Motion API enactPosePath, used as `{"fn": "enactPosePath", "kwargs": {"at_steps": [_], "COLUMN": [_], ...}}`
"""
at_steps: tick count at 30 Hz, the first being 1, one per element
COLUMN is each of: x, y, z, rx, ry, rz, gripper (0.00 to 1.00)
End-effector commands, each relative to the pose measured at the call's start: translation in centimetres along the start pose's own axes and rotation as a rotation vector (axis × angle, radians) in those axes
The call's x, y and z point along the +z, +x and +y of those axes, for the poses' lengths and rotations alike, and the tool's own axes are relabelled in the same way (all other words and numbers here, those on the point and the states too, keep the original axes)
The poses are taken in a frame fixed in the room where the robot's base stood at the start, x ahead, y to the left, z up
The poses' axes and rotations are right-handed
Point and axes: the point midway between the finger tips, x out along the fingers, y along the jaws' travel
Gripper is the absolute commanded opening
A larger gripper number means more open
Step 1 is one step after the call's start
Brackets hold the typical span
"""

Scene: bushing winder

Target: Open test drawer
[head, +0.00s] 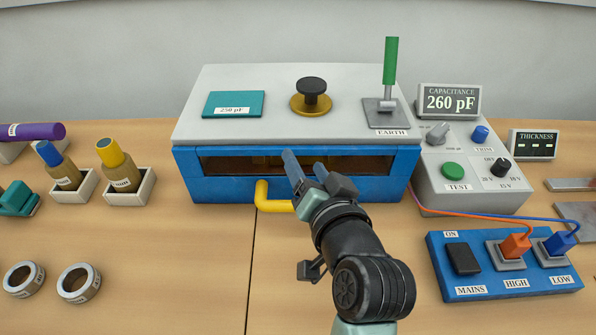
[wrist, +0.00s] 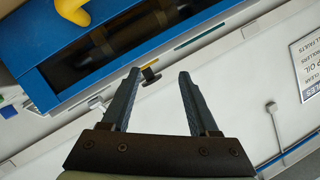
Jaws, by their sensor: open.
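The test drawer has a blue front (head: 225,192) with a dark window, below the grey top of the tester. It appears shut against the housing. Its yellow handle (head: 262,196) sticks out low on the front; the right end is hidden behind my gripper. The handle also shows at the top left of the wrist view (wrist: 72,10). My gripper (head: 303,160) is open and empty, in front of the drawer window and up and right of the handle's visible part. In the wrist view its fingers (wrist: 158,74) are apart, with the handle outside them.
The grey top (head: 250,78) carries a teal card, a black knob and a green-handled earth lever (head: 390,65). To the right stand the capacitance meter (head: 450,102), control box and blue mains panel (head: 470,250) with cables. The table in front is clear.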

Motion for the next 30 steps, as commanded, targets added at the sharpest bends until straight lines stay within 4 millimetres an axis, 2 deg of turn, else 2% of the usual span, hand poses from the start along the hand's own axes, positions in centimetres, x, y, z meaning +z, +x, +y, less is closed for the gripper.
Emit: {"fn": "enactPosePath", "kwargs": {"at_steps": [1,3,6,9,12,16,20,30], "x": [2.0,4.8,7.7,9.4,10.2,10.5,10.4,10.5], "y": [-0.6,-1.4,-2.9,-4.2,-5.2,-5.5,-4.3,2.6], "z": [1.9,4.0,6.3,7.8,8.7,9.1,8.8,7.5], "rx": [-0.007,-0.035,-0.073,-0.103,-0.126,-0.14,-0.145,-0.145], "ry": [0.141,0.341,0.603,0.806,0.936,1.004,1.006,1.0], "rz": [-0.052,-0.095,-0.119,-0.115,-0.105,-0.097,-0.098,-0.1], "gripper": [0.61,0.61,0.61,0.61,0.61,0.61,0.61,0.61]}}
